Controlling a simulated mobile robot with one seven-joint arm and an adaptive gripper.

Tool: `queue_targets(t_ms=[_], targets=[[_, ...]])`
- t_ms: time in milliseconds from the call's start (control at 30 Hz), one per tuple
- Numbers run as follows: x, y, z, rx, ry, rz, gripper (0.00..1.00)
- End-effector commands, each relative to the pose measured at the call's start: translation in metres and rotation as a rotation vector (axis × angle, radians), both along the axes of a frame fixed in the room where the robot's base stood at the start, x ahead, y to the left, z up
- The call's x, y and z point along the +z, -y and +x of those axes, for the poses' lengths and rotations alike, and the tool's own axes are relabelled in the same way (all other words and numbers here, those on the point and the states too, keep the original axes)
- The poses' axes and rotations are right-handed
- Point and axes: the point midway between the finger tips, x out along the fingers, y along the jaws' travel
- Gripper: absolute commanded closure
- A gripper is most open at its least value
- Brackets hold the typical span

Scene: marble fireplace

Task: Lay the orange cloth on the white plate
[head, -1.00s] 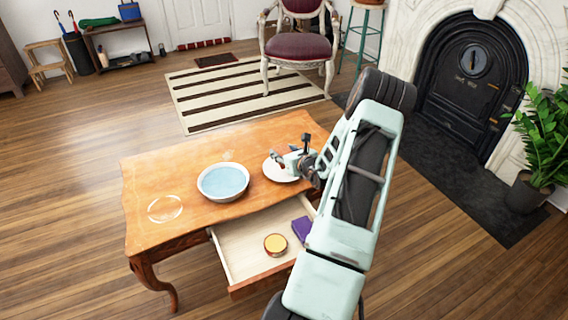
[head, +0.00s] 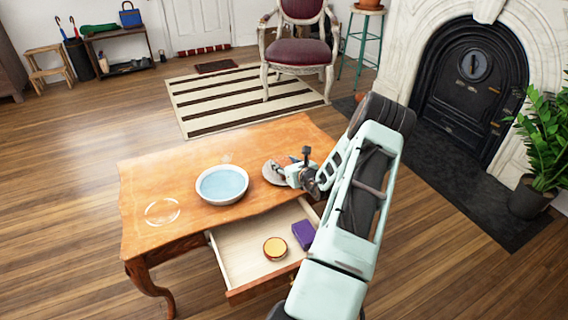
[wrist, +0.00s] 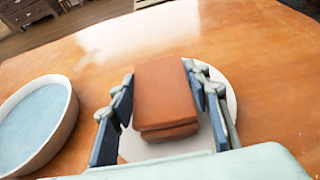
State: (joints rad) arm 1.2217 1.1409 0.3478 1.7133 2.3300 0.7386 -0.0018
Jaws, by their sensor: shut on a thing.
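The orange cloth (wrist: 165,92) is a folded, brownish-orange block in the wrist view. My gripper (wrist: 160,88) is shut on it, with a dark finger pad on each side. The white plate (wrist: 232,100) shows around and behind the cloth, with its middle hidden. I cannot tell whether the cloth touches the plate.
A bowl with a blue inside (head: 222,184) stands left of the plate on the wooden table (head: 180,170). A clear round dish (head: 162,211) is at the table's left. The open drawer (head: 245,250) in front holds a round yellow-topped tin (head: 275,248) and a purple box (head: 303,234).

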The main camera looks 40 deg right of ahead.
Motion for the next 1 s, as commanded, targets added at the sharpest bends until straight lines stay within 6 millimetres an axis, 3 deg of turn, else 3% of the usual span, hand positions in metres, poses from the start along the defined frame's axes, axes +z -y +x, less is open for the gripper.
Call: queue_targets(t_ms=[167,433,600,1000], targets=[[0.0,0.0,0.0,0.0,0.0,0.0,0.38],[0.0,0.0,0.0,0.0,0.0,0.0,0.38],[0.012,0.0,-0.002,-0.001,0.0,0.0,0.38],[0.044,-0.024,-0.077,-0.001,-0.002,0.001,0.38]])
